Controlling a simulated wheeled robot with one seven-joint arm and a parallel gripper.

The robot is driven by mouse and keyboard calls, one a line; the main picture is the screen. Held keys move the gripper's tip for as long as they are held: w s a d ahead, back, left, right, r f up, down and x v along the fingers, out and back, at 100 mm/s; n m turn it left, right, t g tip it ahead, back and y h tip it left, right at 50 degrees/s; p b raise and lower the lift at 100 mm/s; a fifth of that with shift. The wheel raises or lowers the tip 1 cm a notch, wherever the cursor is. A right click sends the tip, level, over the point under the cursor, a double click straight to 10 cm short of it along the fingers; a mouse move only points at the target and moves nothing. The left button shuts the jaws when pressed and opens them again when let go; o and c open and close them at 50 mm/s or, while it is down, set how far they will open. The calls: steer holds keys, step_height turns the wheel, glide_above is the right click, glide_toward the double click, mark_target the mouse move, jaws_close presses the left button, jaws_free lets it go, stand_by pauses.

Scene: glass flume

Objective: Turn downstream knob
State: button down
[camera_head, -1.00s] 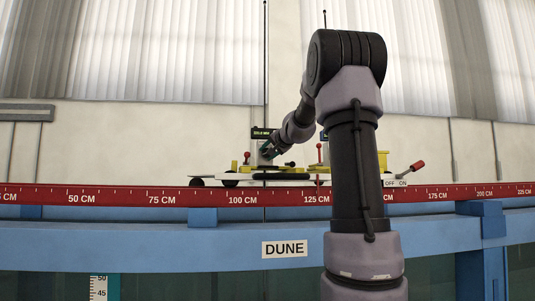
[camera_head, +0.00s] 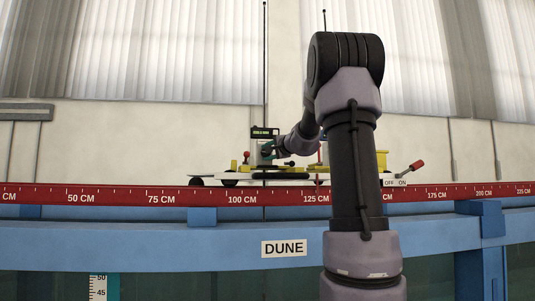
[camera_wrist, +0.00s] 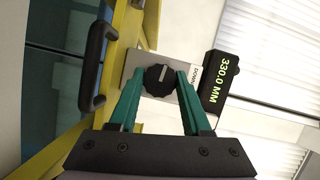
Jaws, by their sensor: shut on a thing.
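The downstream knob (camera_wrist: 159,79) is black and round with a pale pointer line, on a light plate (camera_wrist: 140,60). It sits between the two green fingers of my gripper (camera_wrist: 158,82) in the wrist view, and the fingers are shut on it. A black display (camera_wrist: 220,80) beside the plate reads 330.0 MM, with a partly readable "DOWN" label (camera_wrist: 195,75) next to it. In the head view my gripper (camera_head: 267,151) is at the carriage (camera_head: 262,173), just below the small display (camera_head: 264,133); the knob is too small to make out there.
A black handle (camera_wrist: 96,65) is mounted on the yellow frame (camera_wrist: 124,38) near the fingers. A red scale rail (camera_head: 190,198) runs in front of the carriage. A red-tipped lever (camera_head: 416,165) by the OFF/ON label stands at right.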

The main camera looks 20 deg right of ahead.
steer(key=shift+f, duration=0.1)
steer(key=shift+c, duration=1.8)
jaws_free()
steer(key=shift+s, duration=0.1)
steer(key=s, duration=0.7)
steer(key=s+d, duration=0.1)
steer(key=s, duration=0.2)
steer(key=shift+s+r, duration=0.25)
steer(key=shift+r, duration=0.15)
steer(key=shift+d, duration=0.1)
